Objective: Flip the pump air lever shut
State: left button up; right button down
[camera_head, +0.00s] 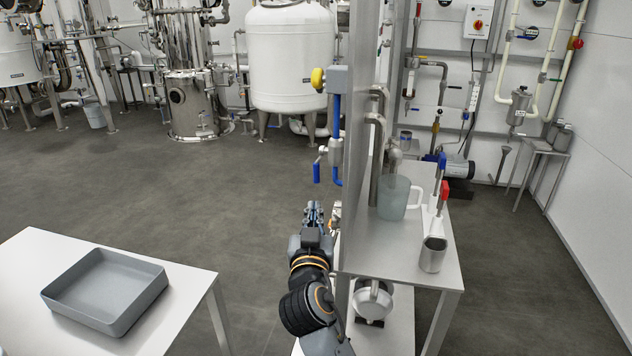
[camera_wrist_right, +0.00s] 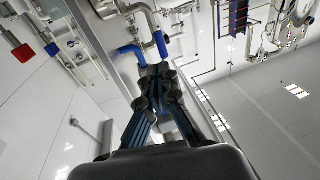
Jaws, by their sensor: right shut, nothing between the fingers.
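Two blue-handled levers hang on the piping at the left side of the steel post: a left one (camera_head: 317,172) and a right one (camera_head: 336,178). I cannot tell for sure which is the pump air lever. My right gripper (camera_head: 313,208) is shut and empty, pointing up just below these handles in the head view. In the right wrist view, its closed fingers (camera_wrist_right: 157,72) reach toward a bent blue handle (camera_wrist_right: 132,53) and a second blue handle (camera_wrist_right: 161,44). Whether the fingertips touch a handle is unclear. My left gripper is not in view.
The steel post (camera_head: 360,130) stands right beside my right arm. Behind it, a steel table (camera_head: 400,245) carries a translucent jug (camera_head: 394,198) and a metal cup (camera_head: 433,254). A grey tray (camera_head: 105,290) lies on the white table (camera_head: 185,300) at left. The floor between is clear.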

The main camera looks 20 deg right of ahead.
aim_at(317, 177)
jog(key=p+x, duration=0.2)
jog(key=x, duration=0.8)
jog(key=shift+w+d, duration=0.1)
jog(key=shift+w, duration=0.15)
